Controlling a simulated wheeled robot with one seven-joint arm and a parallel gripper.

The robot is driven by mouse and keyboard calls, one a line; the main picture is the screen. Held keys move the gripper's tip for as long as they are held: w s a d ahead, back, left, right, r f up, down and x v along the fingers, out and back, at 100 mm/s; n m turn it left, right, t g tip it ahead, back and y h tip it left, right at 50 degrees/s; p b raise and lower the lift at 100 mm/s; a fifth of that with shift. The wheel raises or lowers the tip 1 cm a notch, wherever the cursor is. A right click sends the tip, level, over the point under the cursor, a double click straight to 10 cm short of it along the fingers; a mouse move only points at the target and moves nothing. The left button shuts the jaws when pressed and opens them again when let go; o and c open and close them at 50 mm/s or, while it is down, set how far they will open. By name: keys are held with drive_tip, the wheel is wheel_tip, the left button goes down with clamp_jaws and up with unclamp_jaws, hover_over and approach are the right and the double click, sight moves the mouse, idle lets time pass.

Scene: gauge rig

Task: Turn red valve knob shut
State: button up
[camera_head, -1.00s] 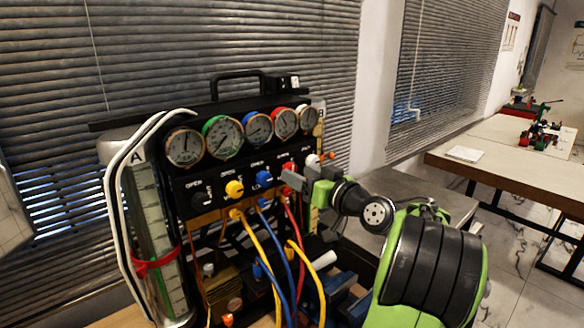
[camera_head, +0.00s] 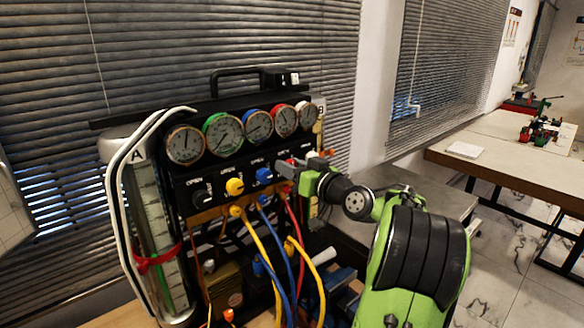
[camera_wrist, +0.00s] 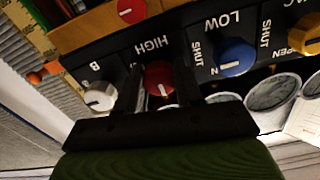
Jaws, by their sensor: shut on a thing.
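The red valve knob (camera_wrist: 159,77) sits on the black front panel (camera_wrist: 110,58), under the word HIGH in the wrist view. My gripper (camera_wrist: 158,90) is shut on it, with one dark finger on each side. A white pointer mark shows on the knob's lower part.
The blue knob (camera_wrist: 236,57) and the white knob (camera_wrist: 99,96) flank the red one closely. A yellow knob (camera_head: 235,187) is farther left. Yellow hose (camera_head: 262,255), blue and red hoses hang below the panel. Several gauges line its top.

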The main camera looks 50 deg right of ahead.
drive_tip(key=m+p, duration=0.2)
drive_tip(key=m, duration=0.2)
drive_tip(key=shift+r+m, duration=0.1)
drive_tip(key=shift+m, duration=0.2)
drive_tip(key=m+p, duration=0.2)
drive_tip(key=m, duration=0.2)
drive_tip(key=shift+m+p, duration=0.3)
drive_tip(key=shift+p, duration=0.05)
drive_tip(key=m+p, duration=0.3)
drive_tip(key=m, duration=0.2)
drive_tip(key=shift+p, duration=0.4)
drive_tip(key=shift+m+p, duration=1.3)
drive_tip(key=shift+m, duration=0.5)
drive_tip(key=shift+f, duration=0.25)
drive_tip(key=o, duration=1)
drive_tip(key=shift+o, duration=0.2)
drive_tip(key=shift+s, duration=0.1)
